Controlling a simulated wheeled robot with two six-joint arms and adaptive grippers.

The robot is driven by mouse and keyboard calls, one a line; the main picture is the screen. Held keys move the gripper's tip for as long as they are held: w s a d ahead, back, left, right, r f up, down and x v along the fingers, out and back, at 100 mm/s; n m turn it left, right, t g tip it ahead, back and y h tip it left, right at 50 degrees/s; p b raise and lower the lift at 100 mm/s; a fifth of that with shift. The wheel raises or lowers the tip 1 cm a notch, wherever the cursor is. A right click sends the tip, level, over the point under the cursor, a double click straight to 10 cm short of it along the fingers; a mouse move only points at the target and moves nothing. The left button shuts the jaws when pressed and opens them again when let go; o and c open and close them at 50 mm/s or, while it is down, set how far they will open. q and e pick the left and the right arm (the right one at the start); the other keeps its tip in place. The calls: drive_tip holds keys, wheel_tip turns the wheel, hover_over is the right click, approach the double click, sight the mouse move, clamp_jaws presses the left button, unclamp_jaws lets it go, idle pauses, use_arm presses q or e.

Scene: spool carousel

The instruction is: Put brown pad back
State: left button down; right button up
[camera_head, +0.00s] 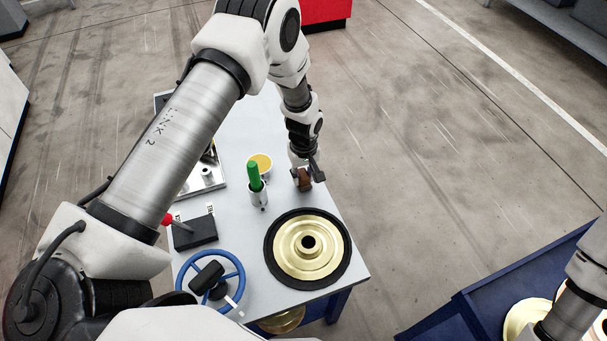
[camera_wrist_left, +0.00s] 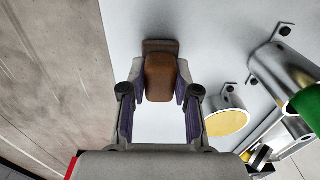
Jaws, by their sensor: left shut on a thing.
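The brown pad (camera_head: 305,183) is in my left gripper (camera_head: 308,172), over the right edge area of the light grey table (camera_head: 335,215). In the left wrist view the pad (camera_wrist_left: 160,78) sits between the two fingers of my left gripper (camera_wrist_left: 161,92), which are shut on its sides. A duller brown-grey flat part (camera_wrist_left: 160,46) shows at the pad's far end. I cannot tell whether the pad touches the table. My right arm shows at the lower right of the head view, but its gripper is out of view.
A gold disc with a black rim (camera_head: 325,278) lies in front of the pad. A yellow-topped cup (camera_head: 262,160) and a green-handled tool in a holder (camera_head: 254,177) stand left of it. A blue handwheel (camera_head: 237,269) and black box (camera_head: 195,233) are further left.

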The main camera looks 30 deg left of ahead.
sight(304, 174)
use_arm(q)
drive_tip(key=shift+s+f, duration=0.1)
drive_tip(key=shift+f, duration=0.05)
drive_tip(key=c, duration=0.9)
unclamp_jaws()
drive_tip(key=shift+o, duration=0.2)
wheel_tip(304, 174, up, 12)
drive_tip(key=shift+r, duration=0.2)
drive_tip(key=shift+d+f, duration=0.1)
drive_tip(key=shift+d, duration=0.1)
